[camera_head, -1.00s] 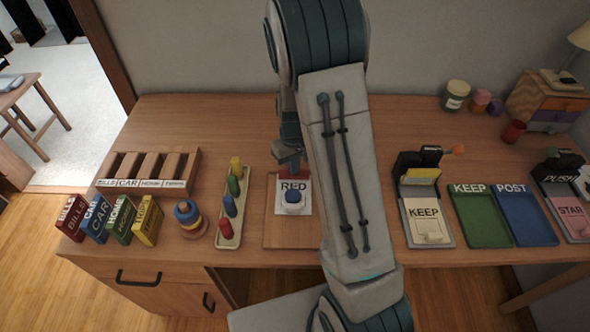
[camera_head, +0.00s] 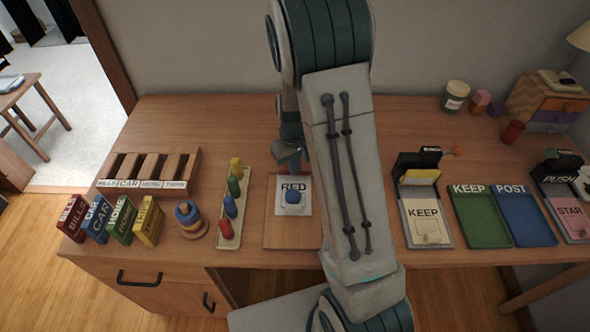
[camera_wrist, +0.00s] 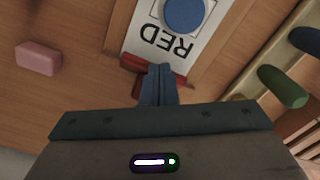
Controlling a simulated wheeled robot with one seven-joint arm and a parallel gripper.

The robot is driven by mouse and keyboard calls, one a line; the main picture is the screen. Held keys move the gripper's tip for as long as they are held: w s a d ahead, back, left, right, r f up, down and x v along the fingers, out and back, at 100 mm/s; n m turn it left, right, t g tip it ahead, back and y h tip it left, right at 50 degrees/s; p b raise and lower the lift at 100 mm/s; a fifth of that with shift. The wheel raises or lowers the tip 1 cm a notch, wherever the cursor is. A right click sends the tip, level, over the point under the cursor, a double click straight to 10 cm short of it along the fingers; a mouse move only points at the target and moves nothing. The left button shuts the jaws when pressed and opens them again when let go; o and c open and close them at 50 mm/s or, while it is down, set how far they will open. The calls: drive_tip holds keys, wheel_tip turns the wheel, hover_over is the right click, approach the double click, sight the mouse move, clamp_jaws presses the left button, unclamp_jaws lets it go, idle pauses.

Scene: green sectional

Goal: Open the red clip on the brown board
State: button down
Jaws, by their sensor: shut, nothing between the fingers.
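The brown board (camera_head: 281,238) lies flat on the desk, partly behind my arm. A white card marked RED (camera_head: 305,207) lies on it with a blue round object (camera_head: 292,197) on top; the card (camera_wrist: 205,45) and blue object (camera_wrist: 184,14) also show in the wrist view. The red clip (camera_wrist: 133,61) is at the card's edge by the word RED, with red parts on both sides of my fingers. My gripper (camera_wrist: 158,72) is shut and empty, its fingertips over or against the clip and hiding its middle. I cannot tell whether they touch. In the head view my gripper (camera_head: 289,158) hides most of the clip.
A tray of coloured pegs (camera_head: 229,240) and a stacked ring toy (camera_head: 190,217) stand left of the board. A stamp-like device with a KEEP card (camera_head: 424,222) stands right. The desk behind is mostly clear.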

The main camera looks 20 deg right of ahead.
wheel_tip(320, 180, up, 6)
drive_tip(key=p, duration=0.4)
idle(0.4)
idle(0.3)
drive_tip(key=s+a+r+m+t, duration=0.2)
drive_tip(key=s+r+t, duration=0.1)
drive_tip(key=s+r, duration=1.5)
drive_tip(key=shift+s, duration=1.1)
drive_tip(key=shift+a, duration=0.15)
